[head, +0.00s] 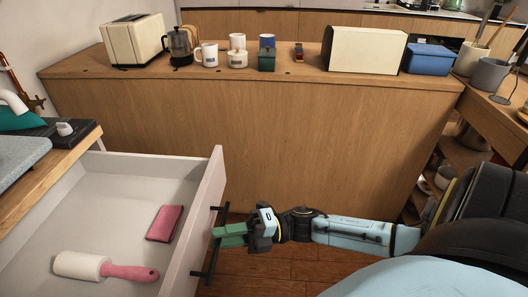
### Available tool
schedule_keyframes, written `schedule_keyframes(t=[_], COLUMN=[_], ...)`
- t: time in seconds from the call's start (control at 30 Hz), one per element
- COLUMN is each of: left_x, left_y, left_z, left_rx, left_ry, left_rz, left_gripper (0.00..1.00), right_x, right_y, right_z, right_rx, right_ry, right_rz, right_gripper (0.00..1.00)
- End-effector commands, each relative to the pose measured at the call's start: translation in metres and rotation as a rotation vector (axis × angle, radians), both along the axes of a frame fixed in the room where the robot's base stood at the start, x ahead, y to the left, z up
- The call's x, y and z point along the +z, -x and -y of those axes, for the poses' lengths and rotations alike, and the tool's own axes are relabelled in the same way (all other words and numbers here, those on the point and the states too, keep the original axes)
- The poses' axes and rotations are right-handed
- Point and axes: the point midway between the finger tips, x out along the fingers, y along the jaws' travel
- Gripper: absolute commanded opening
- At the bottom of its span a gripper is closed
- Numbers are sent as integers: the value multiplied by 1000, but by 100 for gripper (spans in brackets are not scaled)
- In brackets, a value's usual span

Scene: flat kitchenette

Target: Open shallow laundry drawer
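The shallow drawer (110,190) is pulled out at the lower left, and its light inside is in view. A white and pink lint roller (105,267) and a folded pink cloth (165,223) lie in it. The drawer front (207,212) carries a dark bar handle (204,268) on its outer side. My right gripper (222,235) comes in from the right, with its green fingers at the handle. The finger gap is too small to see, so I cannot tell whether they are closed around the bar. My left gripper is not in view.
A wooden counter (280,140) stands behind, with a toaster (133,40), mugs, a white box (364,50) and a blue box (429,59) on top. A worktop (50,180) is above the drawer at left. Wooden floor (290,262) shows beside the drawer front.

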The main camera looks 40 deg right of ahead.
Motion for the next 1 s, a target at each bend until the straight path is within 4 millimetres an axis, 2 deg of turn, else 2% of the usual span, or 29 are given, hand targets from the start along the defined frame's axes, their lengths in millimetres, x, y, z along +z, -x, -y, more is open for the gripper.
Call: schedule_keyframes(t=[0.3,0.5,0.7,1.0], left_x=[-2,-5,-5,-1], left_y=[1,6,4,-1], left_z=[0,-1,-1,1], left_rx=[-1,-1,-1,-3], left_ry=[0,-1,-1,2], left_rz=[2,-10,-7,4], left_gripper=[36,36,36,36], right_x=[-14,-20,-22,-22], right_y=[30,45,52,53], right_z=[62,94,107,108], right_rx=[-2,-1,0,1], right_ry=[5,4,1,2], right_rz=[-6,-3,-2,-1], right_gripper=[32,32,32,32])
